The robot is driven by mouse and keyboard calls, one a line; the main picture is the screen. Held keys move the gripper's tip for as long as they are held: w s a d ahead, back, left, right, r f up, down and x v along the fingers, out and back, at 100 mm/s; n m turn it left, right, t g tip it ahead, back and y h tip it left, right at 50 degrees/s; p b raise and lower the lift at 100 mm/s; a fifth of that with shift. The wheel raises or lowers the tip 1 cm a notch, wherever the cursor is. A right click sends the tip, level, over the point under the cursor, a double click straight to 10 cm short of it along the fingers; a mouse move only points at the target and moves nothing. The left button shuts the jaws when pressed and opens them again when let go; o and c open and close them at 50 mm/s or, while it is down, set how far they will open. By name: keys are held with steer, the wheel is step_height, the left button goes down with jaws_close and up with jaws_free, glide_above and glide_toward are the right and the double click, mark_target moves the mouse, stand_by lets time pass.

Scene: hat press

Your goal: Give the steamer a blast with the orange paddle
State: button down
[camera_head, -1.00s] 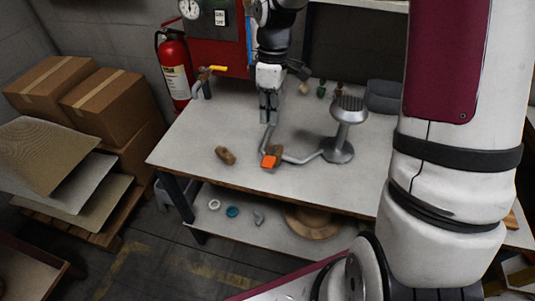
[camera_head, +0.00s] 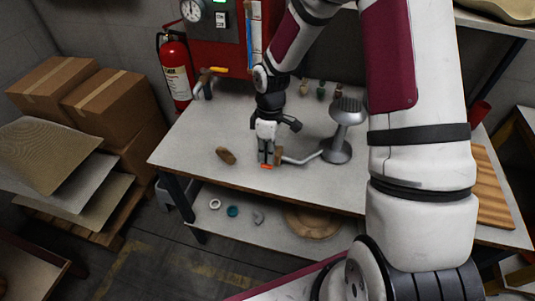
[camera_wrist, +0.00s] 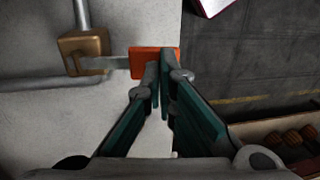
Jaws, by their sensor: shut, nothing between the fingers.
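The steamer (camera_head: 347,112) is a grey stand with a round perforated head and a wide base, right of centre on the workbench. A grey pipe (camera_head: 303,159) runs from it to a brass block (camera_wrist: 83,52) near the bench's front edge. The orange paddle (camera_head: 266,167) sticks out from this block on a short lever. In the wrist view the paddle (camera_wrist: 142,62) shows flat, partly covered by my fingers. My gripper (camera_head: 268,162) is shut and empty, pointing down with its tips over the paddle. I cannot tell whether they touch it.
A brown wooden piece (camera_head: 226,155) lies on the workbench (camera_head: 190,140) left of my gripper. A red cabinet with a gauge (camera_head: 192,11) and a yellow-handled tap (camera_head: 212,70) stand behind. The lower shelf holds a round wooden item (camera_head: 312,221). The bench's left part is mostly clear.

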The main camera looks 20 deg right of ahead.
steer(key=shift+f, duration=0.1)
steer(key=shift+s+a+f+t+h, duration=0.3)
steer(key=shift+f+t+h, duration=0.1)
steer(key=shift+f+t, duration=0.1)
steer(key=shift+s+f, duration=0.1)
steer(key=shift+f, duration=0.6)
steer(key=shift+r, duration=0.25)
stand_by(3.5)
steer(key=shift+r+p, duration=0.35)
steer(key=shift+r, duration=0.25)
steer(key=shift+a, duration=0.1)
steer(key=shift+r, duration=0.3)
step_height(320, 180, up, 13)
steer(key=p, duration=0.1)
steer(key=shift+w+d+r, duration=0.2)
steer(key=shift+w+d, duration=0.15)
steer(key=shift+w, duration=0.05)
